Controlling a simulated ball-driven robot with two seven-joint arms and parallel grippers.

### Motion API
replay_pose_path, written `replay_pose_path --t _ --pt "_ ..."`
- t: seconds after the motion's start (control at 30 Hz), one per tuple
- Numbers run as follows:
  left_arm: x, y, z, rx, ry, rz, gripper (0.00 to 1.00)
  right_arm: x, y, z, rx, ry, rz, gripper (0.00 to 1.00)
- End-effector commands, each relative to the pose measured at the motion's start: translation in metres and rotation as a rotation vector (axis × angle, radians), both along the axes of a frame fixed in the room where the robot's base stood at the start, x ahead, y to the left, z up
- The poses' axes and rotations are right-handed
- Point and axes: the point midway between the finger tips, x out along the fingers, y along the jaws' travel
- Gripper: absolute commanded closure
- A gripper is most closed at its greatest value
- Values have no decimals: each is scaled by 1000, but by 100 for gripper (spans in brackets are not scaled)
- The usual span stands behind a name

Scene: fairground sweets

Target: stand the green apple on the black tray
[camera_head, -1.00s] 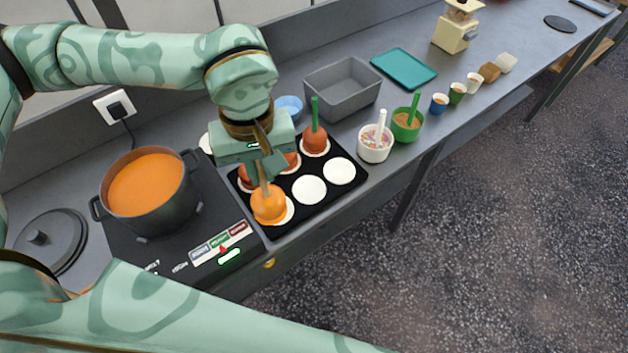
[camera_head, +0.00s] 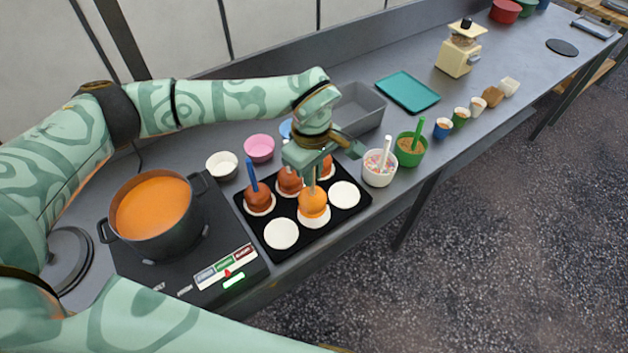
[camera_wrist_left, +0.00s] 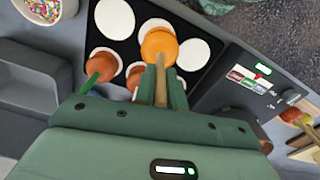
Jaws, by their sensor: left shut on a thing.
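My left gripper (camera_head: 315,172) is shut on the stick of an orange-coated apple (camera_head: 313,204). The apple hangs upright below the fingers, over the front middle white disc of the black tray (camera_head: 258,223). In the left wrist view the apple (camera_wrist_left: 159,43) covers part of that disc (camera_wrist_left: 157,25); I cannot tell whether they touch. The wood-coloured stick (camera_wrist_left: 161,86) runs between the fingers. No bare green apple shows; the coating hides this one's skin. My right gripper is out of view.
Brown-coated apples (camera_head: 258,202) fill the tray's back row, one with a blue stick. White discs at front left (camera_head: 281,234) and front right (camera_head: 344,194) are empty. An orange-filled pot (camera_head: 154,207) stands left; a sprinkle bowl (camera_head: 379,170) stands right.

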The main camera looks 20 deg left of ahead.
Motion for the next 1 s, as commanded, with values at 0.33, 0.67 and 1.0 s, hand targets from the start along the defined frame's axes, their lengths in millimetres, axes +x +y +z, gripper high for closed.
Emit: replay_pose_path --t 0.33,0.67,1.0 --pt "6 -2 -39 -1 3 0 100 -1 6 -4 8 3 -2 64" --pt "7 -2 -42 0 1 0 100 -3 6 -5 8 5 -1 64" --pt "7 -2 -42 0 1 0 66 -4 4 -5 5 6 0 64"
